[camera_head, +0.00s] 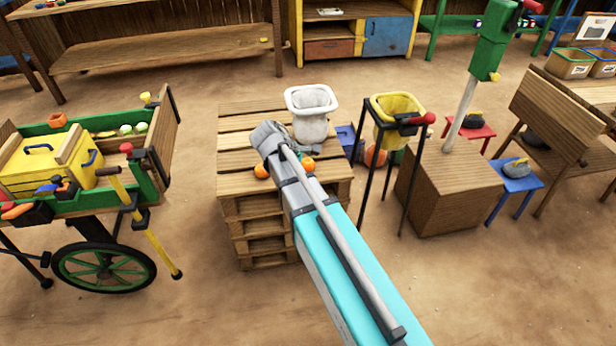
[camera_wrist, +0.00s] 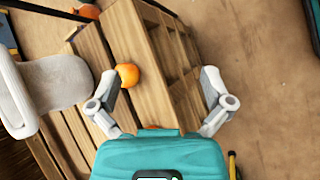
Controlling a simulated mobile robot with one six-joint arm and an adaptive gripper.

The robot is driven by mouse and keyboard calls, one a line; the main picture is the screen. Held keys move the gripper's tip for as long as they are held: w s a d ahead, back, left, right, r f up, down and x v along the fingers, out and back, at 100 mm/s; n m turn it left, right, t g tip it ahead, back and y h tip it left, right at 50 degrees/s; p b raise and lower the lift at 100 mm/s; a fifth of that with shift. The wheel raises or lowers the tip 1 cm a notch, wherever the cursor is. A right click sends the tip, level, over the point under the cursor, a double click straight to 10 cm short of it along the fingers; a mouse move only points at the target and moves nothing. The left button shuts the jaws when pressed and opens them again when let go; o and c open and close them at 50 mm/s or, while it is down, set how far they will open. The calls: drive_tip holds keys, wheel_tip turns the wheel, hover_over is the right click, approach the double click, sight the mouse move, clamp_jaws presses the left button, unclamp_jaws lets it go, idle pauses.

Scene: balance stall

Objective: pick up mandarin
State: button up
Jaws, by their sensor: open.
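Two orange mandarins lie on the wooden pallet stack in the head view, one (camera_head: 308,164) right of my wrist and one (camera_head: 262,171) left of it, partly hidden by my arm. In the wrist view one mandarin (camera_wrist: 127,75) sits on the top slats near the edge, close to the tip of my left-hand finger. A sliver of another (camera_wrist: 152,127) shows behind the gripper body. My gripper (camera_wrist: 160,76) is open with nothing between its fingers. In the head view its fingers are hidden behind my wrist.
A white bin (camera_head: 309,126) stands on the pallet stack (camera_head: 240,182) just behind the mandarins. A yellow bucket (camera_head: 398,107) on a dark stand and a larger orange thing (camera_head: 375,156) are to the right. A green-wheeled cart (camera_head: 100,266) is left. Bare ground lies in front.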

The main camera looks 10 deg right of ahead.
sight(307, 166)
drive_tip(key=w+a+f+n+t+h+b, duration=0.1)
drive_tip(key=w+a+f+n+b, duration=0.1)
drive_tip(key=b, duration=0.3)
drive_tip(key=w+a+f+n+t+h+b, duration=0.1)
drive_tip(key=w+a+f+n+h+b, duration=0.1)
drive_tip(key=w+a+f+n+b, duration=0.1)
drive_tip(key=w+a+f+n+t+h+b, duration=0.1)
drive_tip(key=w+a+f+n+b, duration=0.2)
drive_tip(key=b, duration=0.3)
drive_tip(key=shift+w+a+f+n+h+b, duration=0.2)
drive_tip(key=shift+w+f+n+h+b, duration=0.2)
drive_tip(key=shift+w+f, duration=0.4)
drive_tip(key=shift+w+a+f+n+b, duration=0.15)
drive_tip(key=shift+w+a+n+b, duration=0.1)
drive_tip(key=shift+a+n+b, duration=0.3)
drive_tip(key=shift+d, duration=0.1)
drive_tip(key=b+x, duration=0.3)
drive_tip(key=x, duration=0.4)
drive_tip(key=shift+w+d+f, duration=0.1)
drive_tip(key=shift+w+d, duration=0.3)
drive_tip(key=shift+d, duration=0.25)
drive_tip(key=shift+r+b+x, duration=0.15)
drive_tip(key=shift+b+x, duration=0.3)
drive_tip(key=shift+x, duration=0.85)
drive_tip(key=shift+r+b+x, duration=0.1)
drive_tip(key=shift+b+x, duration=0.35)
drive_tip(key=shift+x, duration=0.85)
drive_tip(key=shift+w+d, duration=0.1)
